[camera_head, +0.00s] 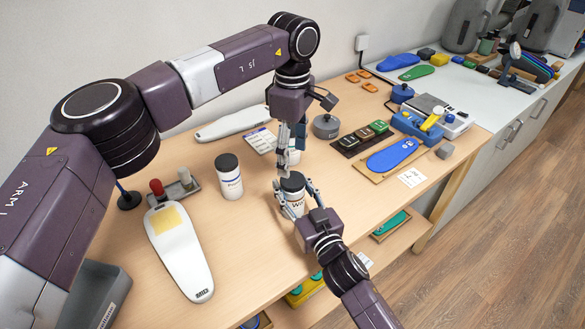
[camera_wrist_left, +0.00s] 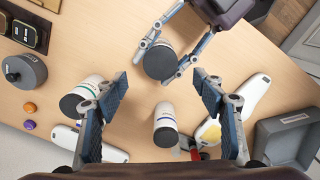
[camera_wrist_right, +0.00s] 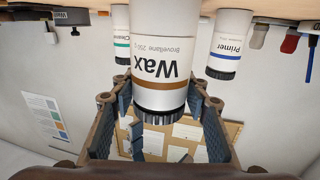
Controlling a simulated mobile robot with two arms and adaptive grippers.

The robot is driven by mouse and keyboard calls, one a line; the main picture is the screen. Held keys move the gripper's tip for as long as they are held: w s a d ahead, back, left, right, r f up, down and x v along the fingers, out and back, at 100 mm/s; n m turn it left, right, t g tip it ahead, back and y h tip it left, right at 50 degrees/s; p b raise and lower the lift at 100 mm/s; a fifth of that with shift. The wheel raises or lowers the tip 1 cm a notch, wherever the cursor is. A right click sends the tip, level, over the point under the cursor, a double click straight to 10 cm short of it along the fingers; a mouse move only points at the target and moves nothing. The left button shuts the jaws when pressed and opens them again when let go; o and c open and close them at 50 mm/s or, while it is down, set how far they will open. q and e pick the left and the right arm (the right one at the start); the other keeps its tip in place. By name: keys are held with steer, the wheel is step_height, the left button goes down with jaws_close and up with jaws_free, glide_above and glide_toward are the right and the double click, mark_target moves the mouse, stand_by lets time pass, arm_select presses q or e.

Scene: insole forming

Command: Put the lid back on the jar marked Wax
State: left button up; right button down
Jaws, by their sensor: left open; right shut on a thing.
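The jar marked Wax (camera_head: 296,201) is white with a brown stripe. In the right wrist view the Wax jar (camera_wrist_right: 165,50) appears inverted, with a ridged black lid (camera_wrist_right: 160,116) on its top. The lid (camera_head: 292,181) looks seated; a small gap could not be told. My right gripper (camera_head: 299,193) is shut on the Wax jar, its fingers on either side. Whether the jar's base touches the table is cut off or hidden. My left gripper (camera_wrist_left: 163,95) is open and empty, pointing down above the table just behind the Wax jar.
The Primer jar (camera_head: 230,182) stands left of the Wax jar. The Cleaner jar (camera_wrist_left: 93,88) stands close by, partly hidden by my left gripper in the head view.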

arm_select(q)
step_height(320, 180, up, 6)
steer(key=shift+f, duration=0.15)
arm_select(e)
steer(key=c, duration=1)
jaws_free()
steer(key=v, duration=1.2)
